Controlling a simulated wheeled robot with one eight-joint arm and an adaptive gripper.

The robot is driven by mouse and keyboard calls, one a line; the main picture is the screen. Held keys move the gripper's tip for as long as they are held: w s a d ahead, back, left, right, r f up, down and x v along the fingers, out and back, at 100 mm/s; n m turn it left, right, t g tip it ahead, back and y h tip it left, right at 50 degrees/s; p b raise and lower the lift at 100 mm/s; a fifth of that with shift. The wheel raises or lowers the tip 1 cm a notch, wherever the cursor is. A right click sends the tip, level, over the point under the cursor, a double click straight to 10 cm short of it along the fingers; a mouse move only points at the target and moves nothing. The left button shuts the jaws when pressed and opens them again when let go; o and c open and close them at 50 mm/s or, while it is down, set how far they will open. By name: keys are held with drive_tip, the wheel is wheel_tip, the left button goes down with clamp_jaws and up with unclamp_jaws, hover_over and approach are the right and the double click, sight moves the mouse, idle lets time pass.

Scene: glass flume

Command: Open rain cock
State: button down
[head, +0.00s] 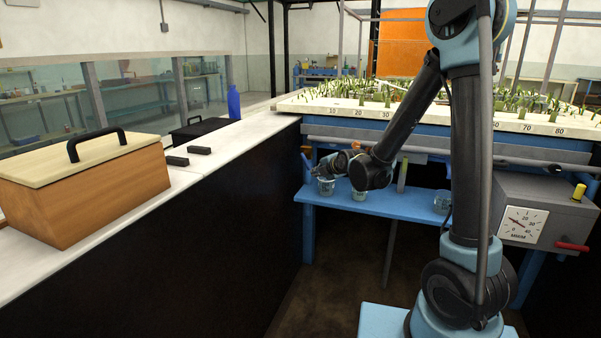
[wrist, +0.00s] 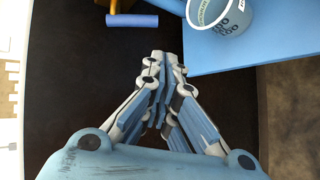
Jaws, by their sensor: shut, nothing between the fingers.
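A blue-gripped lever (wrist: 132,20) lies ahead of my fingertips in the wrist view, with a yellow-orange part (wrist: 118,5) beside it. In the head view, a blue handle (head: 306,164) stands at the left end of the blue bench, near my gripper (head: 325,164). My gripper, also in the wrist view (wrist: 160,58), is shut and empty, apart from the lever. On the right, a grey box (head: 573,214) carries a dial (head: 523,225), a yellow knob (head: 579,191) and a red lever (head: 572,246). I cannot tell for certain which handle is the rain cock.
A blue shelf (head: 400,207) holds clear cups; one marked cup (wrist: 224,22) is close to the right of my fingers. The planted bed (head: 330,108) is above. A white counter (head: 215,150) with a wooden box (head: 90,195) runs along the left.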

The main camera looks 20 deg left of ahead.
sight(306, 161)
drive_tip(key=w+a+f+n+y, duration=0.1)
drive_tip(key=w+a+f+n, duration=0.1)
drive_tip(key=w+a, duration=0.6)
drive_tip(key=shift+w+a+f, duration=0.15)
drive_tip(key=shift+a+f, duration=0.1)
drive_tip(key=shift+f, duration=0.6)
